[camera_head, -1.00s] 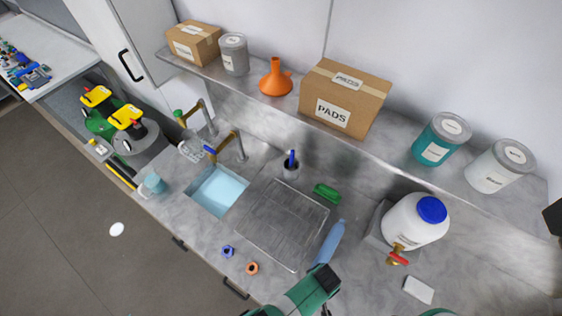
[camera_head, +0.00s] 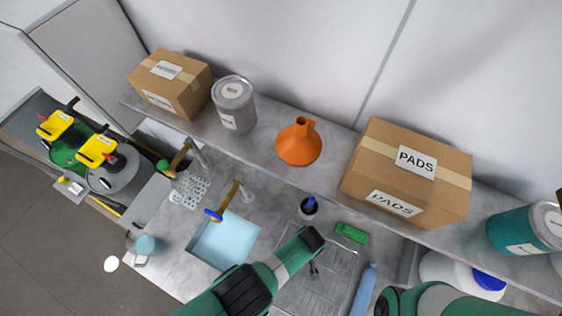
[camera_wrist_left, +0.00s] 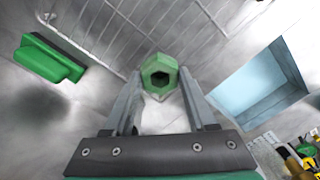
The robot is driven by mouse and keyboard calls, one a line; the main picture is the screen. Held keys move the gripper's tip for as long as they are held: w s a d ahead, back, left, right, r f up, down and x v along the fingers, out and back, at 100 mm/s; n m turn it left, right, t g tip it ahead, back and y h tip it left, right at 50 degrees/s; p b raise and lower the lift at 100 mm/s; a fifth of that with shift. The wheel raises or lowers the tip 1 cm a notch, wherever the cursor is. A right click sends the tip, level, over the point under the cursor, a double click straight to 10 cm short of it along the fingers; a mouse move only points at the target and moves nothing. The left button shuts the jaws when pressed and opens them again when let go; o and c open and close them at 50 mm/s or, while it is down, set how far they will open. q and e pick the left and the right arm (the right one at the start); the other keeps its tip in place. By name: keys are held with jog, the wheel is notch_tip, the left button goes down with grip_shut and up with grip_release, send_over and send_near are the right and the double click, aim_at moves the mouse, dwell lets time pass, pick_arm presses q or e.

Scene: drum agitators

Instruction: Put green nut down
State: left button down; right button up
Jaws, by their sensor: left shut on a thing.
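The green nut (camera_wrist_left: 160,75) is a small hexagonal ring with a dark hole. In the left wrist view it sits between the two fingertips of my left gripper (camera_wrist_left: 161,88), which is shut on it. Behind it are the grey counter and the ribbed drainboard (camera_wrist_left: 110,30). In the head view my left gripper (camera_head: 314,268) points down over the drainboard, and the nut cannot be made out there. I cannot tell how high the nut is above the surface. Part of my right arm shows at the lower right, but its gripper is out of view.
The blue sink basin (camera_head: 225,240) with a brass tap (camera_head: 228,200) lies left of the gripper. A green block (camera_head: 351,232), a dark cup (camera_head: 308,208) and a blue bottle (camera_head: 364,290) are close by. The shelf above holds boxes, cans and an orange funnel (camera_head: 298,143).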

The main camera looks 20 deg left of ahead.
pick_arm(q)
jog(key=a+f+n, duration=0.1)
jog(key=a+f, duration=0.1)
jog(key=a, duration=0.3)
jog(key=a+f+n+b, duration=0.1)
jog(key=a+f+n, duration=0.1)
jog(key=a, duration=0.3)
jog(key=a+f+n, duration=0.2)
jog(key=a+f, duration=0.1)
jog(key=a, duration=0.2)
jog(key=shift+s+a+f+b, duration=0.25)
jog(key=shift+s+f+b, duration=0.05)
jog(key=shift+s+f, duration=0.1)
jog(key=s+a+f+n+b, duration=0.1)
jog(key=s+a+f+n, duration=0.35)
jog(key=a, duration=0.45)
jog(key=n+b, duration=0.5)
jog(key=b, duration=0.2)
send_over(225, 252)
notch_tip(225, 252, down, 8)
jog(key=shift+r, duration=0.25)
jog(key=shift+f+b, duration=1.6)
jog(key=shift+f, duration=0.35)
jog(key=shift+c, duration=1)
grip_release()
notch_tip(225, 252, up, 12)
jog(key=p, duration=1.1)
jog(key=shift+r+p, duration=0.15)
jog(key=shift+p, duration=0.15)
